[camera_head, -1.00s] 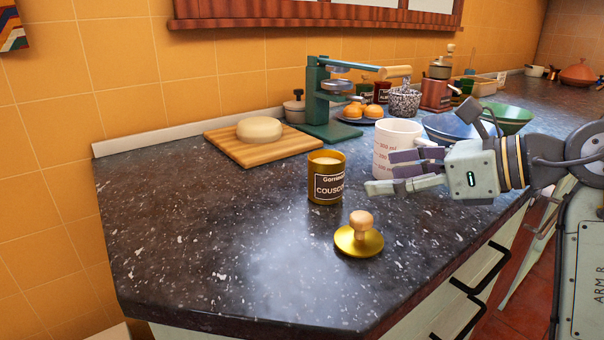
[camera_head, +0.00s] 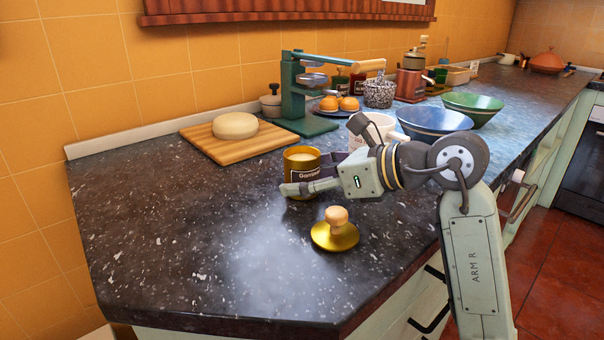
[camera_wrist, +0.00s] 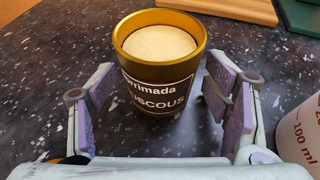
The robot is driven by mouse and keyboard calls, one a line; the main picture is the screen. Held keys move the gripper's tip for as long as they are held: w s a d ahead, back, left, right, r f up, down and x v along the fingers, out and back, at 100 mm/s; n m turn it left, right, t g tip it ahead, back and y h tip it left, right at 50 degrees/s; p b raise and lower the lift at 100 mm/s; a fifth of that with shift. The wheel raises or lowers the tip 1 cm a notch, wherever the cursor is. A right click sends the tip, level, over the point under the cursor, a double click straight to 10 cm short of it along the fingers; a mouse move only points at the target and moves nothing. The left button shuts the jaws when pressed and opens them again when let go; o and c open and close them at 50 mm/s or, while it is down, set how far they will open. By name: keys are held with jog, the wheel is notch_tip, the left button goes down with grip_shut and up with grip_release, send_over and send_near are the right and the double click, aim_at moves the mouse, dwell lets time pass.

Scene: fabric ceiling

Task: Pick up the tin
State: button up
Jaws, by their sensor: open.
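The tin (camera_head: 301,160) is gold with a dark couscous label and stands upright and open on the dark counter. In the wrist view the tin (camera_wrist: 162,62) is filled with something pale, near its rim. My gripper (camera_head: 314,176) is open at the tin's front right side. In the wrist view my gripper's purple-padded fingers (camera_wrist: 160,112) are spread to either side of the tin's near part, with a gap on both sides. In the head view the gripper hides the tin's lower part. A gold lid with a wooden knob (camera_head: 335,236) lies in front of the tin.
A white measuring mug (camera_head: 371,128) stands close to the right, partly behind my arm; it also shows in the wrist view (camera_wrist: 300,128). A wooden board (camera_head: 212,142) with a pale round, and a green press (camera_head: 293,95), stand behind. The counter's front left is clear.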

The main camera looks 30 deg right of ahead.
jog(key=shift+c, duration=0.3)
jog(key=c, duration=1.3)
jog(key=shift+r, duration=0.1)
jog(key=shift+r, duration=0.25)
jog(key=shift+c, duration=0.7)
notch_tip(320, 180, up, 9)
jog(key=shift+r, duration=0.2)
